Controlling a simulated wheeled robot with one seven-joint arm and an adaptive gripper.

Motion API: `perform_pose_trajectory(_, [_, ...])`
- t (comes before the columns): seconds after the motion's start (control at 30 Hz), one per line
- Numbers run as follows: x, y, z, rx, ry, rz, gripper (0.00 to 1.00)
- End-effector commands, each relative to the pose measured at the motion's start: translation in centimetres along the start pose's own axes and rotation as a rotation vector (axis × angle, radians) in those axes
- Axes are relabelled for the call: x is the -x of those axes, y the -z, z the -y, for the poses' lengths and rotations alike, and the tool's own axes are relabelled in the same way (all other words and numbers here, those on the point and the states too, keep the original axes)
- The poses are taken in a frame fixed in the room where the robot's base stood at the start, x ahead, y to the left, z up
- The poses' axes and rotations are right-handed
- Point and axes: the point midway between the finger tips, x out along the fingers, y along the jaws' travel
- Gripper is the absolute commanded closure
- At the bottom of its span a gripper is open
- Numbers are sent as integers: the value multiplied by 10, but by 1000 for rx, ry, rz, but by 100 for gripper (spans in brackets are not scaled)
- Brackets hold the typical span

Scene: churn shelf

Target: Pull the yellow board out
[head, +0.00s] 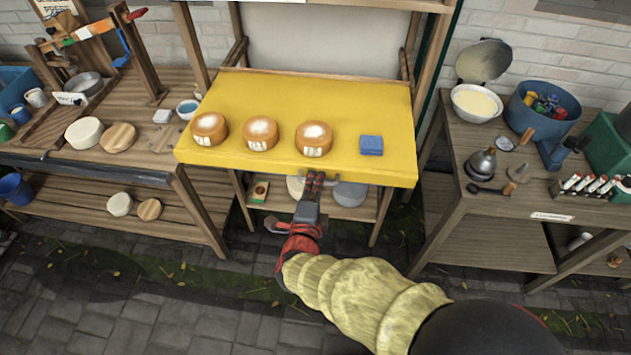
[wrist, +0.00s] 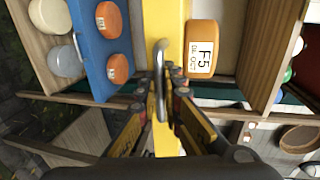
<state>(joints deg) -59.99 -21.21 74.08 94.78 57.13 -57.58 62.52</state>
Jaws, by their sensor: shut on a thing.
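The yellow board (head: 300,95) lies flat in the middle shelf unit. Three round orange cheeses with pale tops (head: 260,133) stand in a row on it, with a blue block (head: 371,145) at their right. A metal handle (head: 333,180) is on its front edge. My gripper (head: 315,182) is at that handle, in front of the edge. In the wrist view the fingers (wrist: 164,82) are shut around the handle (wrist: 161,65), with the yellow front edge (wrist: 168,30) behind. The fingers hide part of the handle.
A lower shelf holds pale rounds (head: 350,193). The wrist view shows a blue board (wrist: 90,50) with orange cheeses on it. A left table (head: 190,200) and right table (head: 470,210) flank the unit. Paved floor (head: 180,290) in front is clear apart from leaves.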

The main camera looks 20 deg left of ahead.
Motion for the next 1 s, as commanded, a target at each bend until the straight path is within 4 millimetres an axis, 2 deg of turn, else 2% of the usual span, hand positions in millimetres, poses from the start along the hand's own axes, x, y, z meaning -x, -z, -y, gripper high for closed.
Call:
perform_pose_trajectory(0.1, [-5, 0, -2, 0, -3, -1, 100])
perform_pose_trajectory(0.37, [-33, 1, 4, 0, -2, -2, 100])
perform_pose_trajectory(0.6, [-33, 0, 5, 1, -3, 0, 100])
perform_pose_trajectory(0.63, [-33, 0, 5, 1, -3, 0, 92])
perform_pose_trajectory(0.73, [-33, 0, 5, 1, -3, 0, 86])
perform_pose_trajectory(1.0, [-33, 0, 6, 1, -1, 0, 86])
